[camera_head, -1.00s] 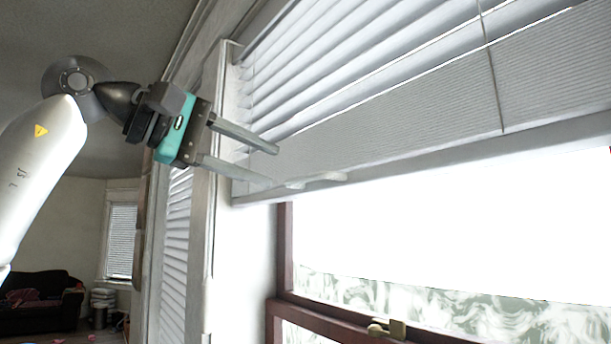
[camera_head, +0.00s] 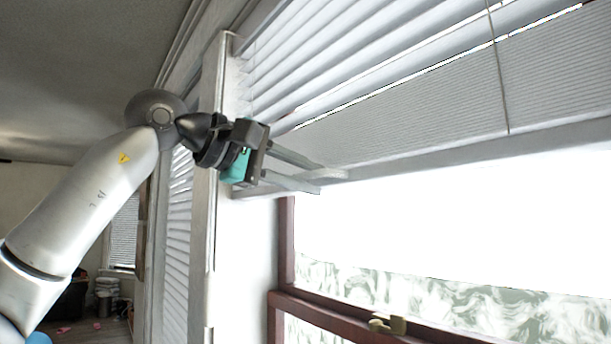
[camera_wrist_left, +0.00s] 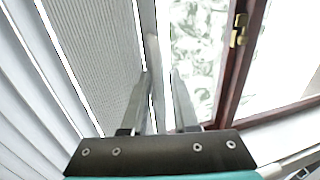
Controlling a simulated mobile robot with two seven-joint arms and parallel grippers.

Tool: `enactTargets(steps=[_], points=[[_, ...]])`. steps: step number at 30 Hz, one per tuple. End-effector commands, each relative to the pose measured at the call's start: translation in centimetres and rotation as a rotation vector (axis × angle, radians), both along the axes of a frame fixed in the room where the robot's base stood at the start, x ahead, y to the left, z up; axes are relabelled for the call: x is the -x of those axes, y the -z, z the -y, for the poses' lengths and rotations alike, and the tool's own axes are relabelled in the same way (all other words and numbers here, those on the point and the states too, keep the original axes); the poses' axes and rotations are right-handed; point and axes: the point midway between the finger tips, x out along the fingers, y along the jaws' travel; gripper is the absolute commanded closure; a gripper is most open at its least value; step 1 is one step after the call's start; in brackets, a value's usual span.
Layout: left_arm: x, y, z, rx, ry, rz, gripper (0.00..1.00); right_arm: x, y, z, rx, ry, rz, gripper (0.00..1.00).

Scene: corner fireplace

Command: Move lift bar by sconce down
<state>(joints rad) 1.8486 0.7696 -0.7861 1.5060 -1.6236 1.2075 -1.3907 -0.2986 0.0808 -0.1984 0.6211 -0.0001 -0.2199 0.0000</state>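The lift bar is the pale bottom rail (camera_head: 425,158) of the raised white blind, running along the blind's lower edge. My left gripper (camera_head: 320,180) is at the rail's left part, its fingers pointing right. In the left wrist view the rail (camera_wrist_left: 152,55) runs up from between the fingertips of my left gripper (camera_wrist_left: 160,73). The two fingers are apart, one on the blind side and one on the window side. I cannot tell whether either touches the rail. A small pale tab on the rail is partly hidden by the fingers. My right gripper is not in view. No sconce can be made out.
The blind's slats (camera_head: 350,55) are stacked above the rail, with a cord (camera_head: 498,70) hanging in front. Below is bright window glass in a dark red frame (camera_head: 285,245) with a brass latch (camera_head: 388,324). White window trim (camera_head: 222,150) stands close beside my left wrist.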

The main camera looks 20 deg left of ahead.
Motion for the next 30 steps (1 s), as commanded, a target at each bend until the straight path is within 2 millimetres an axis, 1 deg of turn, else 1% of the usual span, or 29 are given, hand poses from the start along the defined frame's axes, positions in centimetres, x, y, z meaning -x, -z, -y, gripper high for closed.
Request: enactTargets(steps=[1,6,7,30], points=[[0.02,-0.02,-0.02,0.0,0.0,0.0,0.79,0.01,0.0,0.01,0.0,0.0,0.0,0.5],[0.03,-0.03,-0.04,0.0,0.0,0.0,0.98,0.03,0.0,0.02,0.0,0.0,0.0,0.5],[0.03,-0.03,-0.04,0.0,0.0,0.0,1.0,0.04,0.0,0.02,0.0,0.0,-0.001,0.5],[0.03,-0.05,-0.05,0.0,-0.001,0.001,1.0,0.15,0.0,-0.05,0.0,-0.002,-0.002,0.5]])
